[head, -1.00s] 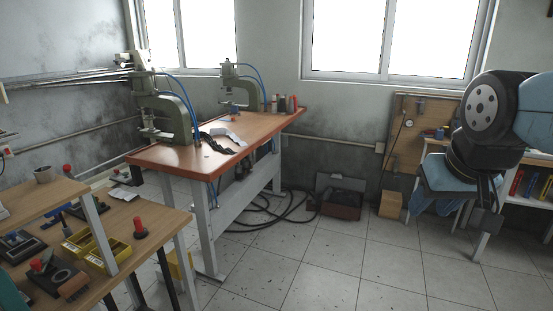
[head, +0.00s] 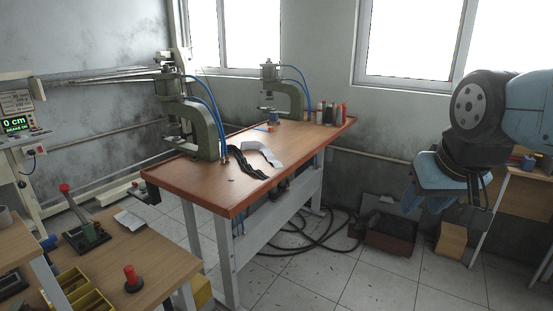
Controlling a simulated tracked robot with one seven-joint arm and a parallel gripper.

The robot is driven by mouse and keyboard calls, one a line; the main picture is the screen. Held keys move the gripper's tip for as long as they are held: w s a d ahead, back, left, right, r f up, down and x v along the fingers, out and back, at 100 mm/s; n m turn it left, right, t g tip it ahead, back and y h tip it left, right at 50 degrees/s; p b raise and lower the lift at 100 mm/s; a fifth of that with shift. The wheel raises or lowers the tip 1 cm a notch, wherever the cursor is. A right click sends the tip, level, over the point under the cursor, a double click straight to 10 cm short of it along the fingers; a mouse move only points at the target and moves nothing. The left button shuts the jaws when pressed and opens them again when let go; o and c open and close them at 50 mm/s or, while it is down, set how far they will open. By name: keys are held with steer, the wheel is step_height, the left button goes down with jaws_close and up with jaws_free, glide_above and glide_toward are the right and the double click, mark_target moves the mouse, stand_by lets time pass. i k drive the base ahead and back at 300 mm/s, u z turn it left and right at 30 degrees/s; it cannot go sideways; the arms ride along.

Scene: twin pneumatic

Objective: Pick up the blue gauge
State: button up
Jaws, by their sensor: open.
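Another blue piece (head: 49,243) sits on the wooden table at lower left. My gripper (head: 450,208) hangs at the right, open and empty, pointing down. It is well apart from the bench and both blue pieces. Its fingertips are dark and hard to make out.
A near green press (head: 205,125) and far press (head: 292,95) stand on the bench, with black and white items (head: 262,152) between. Bottles (head: 332,112) stand at its right end. The wooden table (head: 150,250) holds a red-knobbed part (head: 132,280).

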mark_target(273, 116)
steer(key=u, duration=0.25)
steer(key=i, duration=1.35)
steer(key=u, duration=0.25)
steer(key=k, duration=0.65)
steer(key=z, duration=0.4)
steer(key=i, duration=0.8)
steer(key=z, duration=0.65)
steer(key=i, duration=1.1)
steer(key=u, duration=0.55)
steer(key=i, duration=0.95)
steer(key=u, duration=0.8)
